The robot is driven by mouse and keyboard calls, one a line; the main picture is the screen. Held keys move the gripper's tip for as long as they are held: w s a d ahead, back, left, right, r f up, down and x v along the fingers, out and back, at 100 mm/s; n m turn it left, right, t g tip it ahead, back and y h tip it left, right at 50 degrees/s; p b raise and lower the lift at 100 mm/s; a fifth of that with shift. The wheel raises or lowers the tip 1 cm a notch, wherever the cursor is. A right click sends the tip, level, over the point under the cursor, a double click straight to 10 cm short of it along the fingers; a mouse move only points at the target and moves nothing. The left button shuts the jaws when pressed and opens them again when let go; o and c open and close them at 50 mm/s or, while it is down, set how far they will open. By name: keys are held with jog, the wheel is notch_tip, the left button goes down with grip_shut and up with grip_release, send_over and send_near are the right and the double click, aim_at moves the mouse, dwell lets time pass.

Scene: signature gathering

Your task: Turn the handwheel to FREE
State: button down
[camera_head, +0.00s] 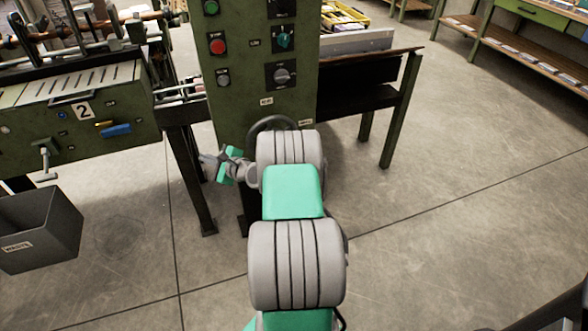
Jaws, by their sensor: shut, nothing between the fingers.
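The dark handwheel (272,123) is low on the front of the green control cabinet (236,95). Only its upper rim shows; my arm hides the rest. Small white labels sit above it and to its right, too small to read surely. My gripper (206,159), grey with teal parts, is to the left of and below the visible rim, its fingers pointing left. It is shut and empty. It appears apart from the visible rim; contact with the hidden part cannot be told.
A green machine marked 2 (135,133) stands left, with a dark bin (38,232) below it. The cabinet carries a red button (218,47) and rotary knobs (283,75). A dark side table (362,98) stands right. The floor at right is clear.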

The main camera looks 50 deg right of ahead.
jog(key=s+d+f+m+h+b, duration=0.2)
jog(key=s+d+f+m+h, duration=0.5)
jog(key=s+d+m, duration=0.4)
jog(key=s+d+f+m+h+b, duration=0.2)
jog(key=s+d+f+m+h, duration=0.65)
jog(key=m, duration=0.55)
jog(key=w+d+r+y+p, duration=0.1)
jog(key=w+d+r, duration=0.4)
jog(key=d, duration=0.3)
jog(key=shift+w+d+r+p, duration=0.15)
jog(key=shift+r+p, duration=0.15)
jog(key=shift+r, duration=0.3)
